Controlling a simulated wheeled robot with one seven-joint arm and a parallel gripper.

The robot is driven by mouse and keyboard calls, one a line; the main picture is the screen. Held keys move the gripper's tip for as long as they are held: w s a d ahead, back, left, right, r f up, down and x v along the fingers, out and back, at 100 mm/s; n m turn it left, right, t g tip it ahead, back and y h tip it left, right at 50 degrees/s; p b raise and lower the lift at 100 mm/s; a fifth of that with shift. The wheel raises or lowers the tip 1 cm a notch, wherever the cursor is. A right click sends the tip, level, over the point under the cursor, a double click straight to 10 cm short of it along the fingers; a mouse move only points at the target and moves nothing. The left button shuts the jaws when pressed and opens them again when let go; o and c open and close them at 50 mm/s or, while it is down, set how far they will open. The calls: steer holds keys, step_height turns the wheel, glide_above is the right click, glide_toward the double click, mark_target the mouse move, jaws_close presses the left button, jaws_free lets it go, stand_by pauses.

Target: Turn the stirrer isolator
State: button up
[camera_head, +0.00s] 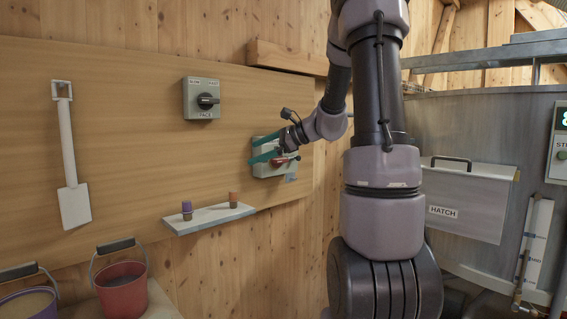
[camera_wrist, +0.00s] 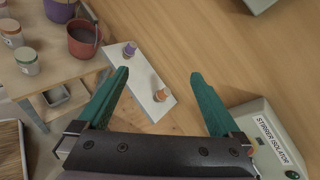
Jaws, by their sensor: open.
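The stirrer isolator (camera_head: 262,171) is a pale grey box on the wooden wall panel, with a red handle (camera_head: 286,161) on its front. My gripper (camera_head: 254,151) is in front of it, its teal fingers pointing left across the box and partly hiding it. In the wrist view the labelled isolator (camera_wrist: 252,112) sits at the lower right, beside the right finger and outside the jaws. My gripper (camera_wrist: 159,75) is open with nothing between its fingers. The red handle is not visible in the wrist view, so I cannot tell its exact setting.
A grey selector switch (camera_head: 200,98) is higher on the panel. A small shelf (camera_head: 210,218) below holds a purple-topped and an orange-topped piece. A white shovel (camera_head: 72,170) hangs at left, above buckets (camera_head: 122,290). A metal hatch (camera_head: 466,203) is right of my arm.

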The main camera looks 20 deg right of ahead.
steer(key=w+d+f+m+t, duration=0.35)
steer(key=w+d+m, duration=0.3)
steer(key=d, duration=0.25)
steer(key=m+t+h, duration=0.4)
steer(key=m+t, duration=0.1)
steer(key=m, duration=0.1)
glide_toward(283, 161)
steer(key=shift+g, duration=0.25)
steer(key=x, duration=0.9)
steer(key=shift+w+r, duration=0.3)
steer(key=shift+w, duration=0.05)
steer(key=c, duration=1.1)
steer(key=shift+o, duration=0.2)
